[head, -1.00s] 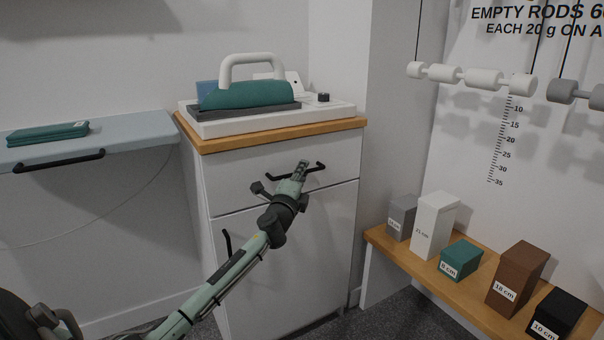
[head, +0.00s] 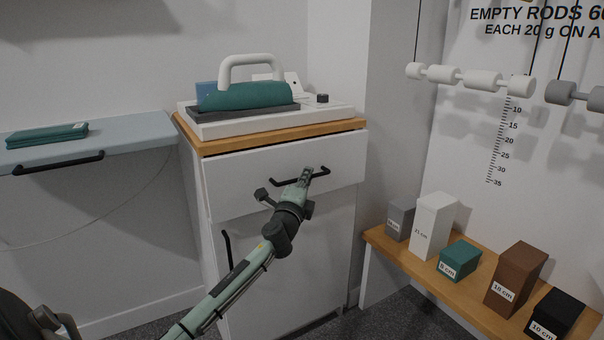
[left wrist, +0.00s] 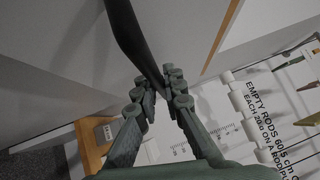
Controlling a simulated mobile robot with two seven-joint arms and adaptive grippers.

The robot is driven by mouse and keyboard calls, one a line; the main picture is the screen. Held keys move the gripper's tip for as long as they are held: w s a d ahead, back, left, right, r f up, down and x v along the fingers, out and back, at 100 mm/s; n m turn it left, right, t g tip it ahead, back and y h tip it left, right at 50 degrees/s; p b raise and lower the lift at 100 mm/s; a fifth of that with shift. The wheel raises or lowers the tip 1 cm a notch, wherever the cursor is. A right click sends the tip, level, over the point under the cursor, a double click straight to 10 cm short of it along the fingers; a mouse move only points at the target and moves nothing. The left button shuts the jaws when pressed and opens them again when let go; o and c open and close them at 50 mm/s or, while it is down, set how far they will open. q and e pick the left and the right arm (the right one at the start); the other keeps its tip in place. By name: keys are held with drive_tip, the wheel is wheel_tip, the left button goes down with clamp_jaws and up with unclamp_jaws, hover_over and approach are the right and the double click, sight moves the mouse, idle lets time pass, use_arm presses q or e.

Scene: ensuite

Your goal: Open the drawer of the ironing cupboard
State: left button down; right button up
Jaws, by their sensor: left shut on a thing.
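The ironing cupboard (head: 335,240) is white with a wooden top (head: 215,146). Its top drawer (head: 235,185) stands slightly out from the body, with a dark gap under the wooden top. The drawer has a black bar handle (head: 321,172). In the left wrist view the black handle (left wrist: 130,32) runs down between the fingers (left wrist: 161,92). The inside of the drawer is hidden. My right gripper is not in view.
A teal iron (head: 245,96) with a white handle rests on a white base on the cupboard. The lower door has a black handle (head: 228,248). An ironing board (head: 120,143) is at left. A low wooden bench (head: 405,252) with several labelled blocks stands close at right.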

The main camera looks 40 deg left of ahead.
use_arm(q)
drive_tip(key=shift+s+d, duration=0.25)
drive_tip(key=shift+d, duration=0.3)
drive_tip(key=shift+s+d, duration=0.2)
drive_tip(key=shift+d, duration=0.35)
drive_tip(key=s+d, duration=0.3)
drive_tip(key=d, duration=0.4)
drive_tip(key=s+d, duration=0.3)
drive_tip(key=d, duration=0.5)
drive_tip(key=shift+s+p, duration=0.15)
drive_tip(key=shift+p, duration=0.2)
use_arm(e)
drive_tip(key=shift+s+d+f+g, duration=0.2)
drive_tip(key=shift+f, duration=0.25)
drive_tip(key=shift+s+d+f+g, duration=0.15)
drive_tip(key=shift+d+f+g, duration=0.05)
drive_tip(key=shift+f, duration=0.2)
use_arm(q)
drive_tip(key=shift+d, duration=0.1)
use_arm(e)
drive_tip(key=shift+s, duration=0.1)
use_arm(q)
drive_tip(key=c, duration=1.9)
unclamp_jaws()
drive_tip(key=v, duration=1.2)
